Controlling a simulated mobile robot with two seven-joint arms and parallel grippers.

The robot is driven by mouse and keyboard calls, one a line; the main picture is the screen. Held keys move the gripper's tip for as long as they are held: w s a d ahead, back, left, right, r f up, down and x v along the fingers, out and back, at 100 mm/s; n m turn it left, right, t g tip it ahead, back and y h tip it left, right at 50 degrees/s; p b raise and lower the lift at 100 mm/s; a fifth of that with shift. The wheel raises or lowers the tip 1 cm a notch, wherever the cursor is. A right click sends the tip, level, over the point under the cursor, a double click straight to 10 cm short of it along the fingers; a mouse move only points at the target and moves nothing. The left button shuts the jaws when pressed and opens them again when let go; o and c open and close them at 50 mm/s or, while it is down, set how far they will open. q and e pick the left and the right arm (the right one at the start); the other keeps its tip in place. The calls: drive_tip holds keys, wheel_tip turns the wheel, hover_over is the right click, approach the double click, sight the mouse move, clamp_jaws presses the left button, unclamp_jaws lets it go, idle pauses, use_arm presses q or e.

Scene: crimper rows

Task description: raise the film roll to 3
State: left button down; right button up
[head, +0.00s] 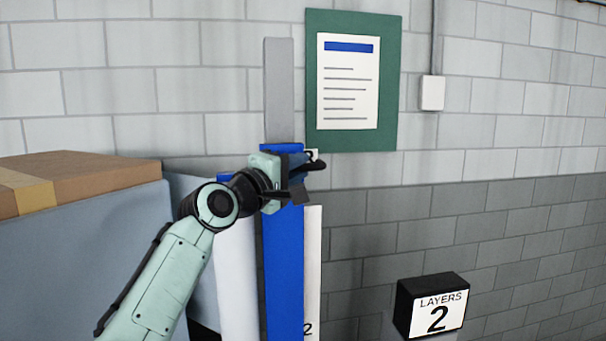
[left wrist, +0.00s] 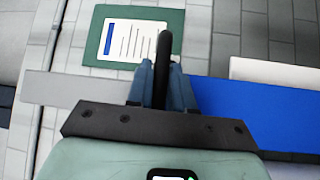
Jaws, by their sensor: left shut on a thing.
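A tall blue upright piece (head: 283,265) stands in front of a grey post (head: 278,90). To its left is a pale white upright shape (head: 237,280), possibly the film roll; I cannot tell surely. To its right is a white strip (head: 312,250) with a "2" low down and part of a small mark near the top. My left gripper (head: 300,178) is at the top of the blue piece, in front of it. In the left wrist view its fingers (left wrist: 157,88) are shut on a dark bar (left wrist: 163,60). What the bar joins is hidden. My right gripper is not in view.
A black block (head: 432,300) with a white "LAYERS 2" label is at the lower right. A cardboard box (head: 90,180) sits on a grey-blue mass (head: 90,260) at the left. A green notice board (head: 355,140) hangs on the brick wall behind. The space to the right is clear.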

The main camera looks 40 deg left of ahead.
use_arm(q)
drive_tip(key=shift+s+r, duration=0.2)
drive_tip(key=shift+r, duration=0.2)
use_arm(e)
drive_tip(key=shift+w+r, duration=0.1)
use_arm(q)
drive_tip(key=c, duration=1.1)
unclamp_jaws()
drive_tip(key=shift+w, duration=0.15)
drive_tip(key=shift+f, duration=0.1)
drive_tip(key=shift+s+f, duration=0.2)
drive_tip(key=shift+s, duration=0.1)
drive_tip(key=s+f+b, duration=0.1)
drive_tip(key=s+b, duration=0.4)
drive_tip(key=s, duration=0.7)
drive_tip(key=shift+s+d+f, duration=0.2)
drive_tip(key=shift+s+d, duration=0.1)
drive_tip(key=shift+d, duration=0.15)
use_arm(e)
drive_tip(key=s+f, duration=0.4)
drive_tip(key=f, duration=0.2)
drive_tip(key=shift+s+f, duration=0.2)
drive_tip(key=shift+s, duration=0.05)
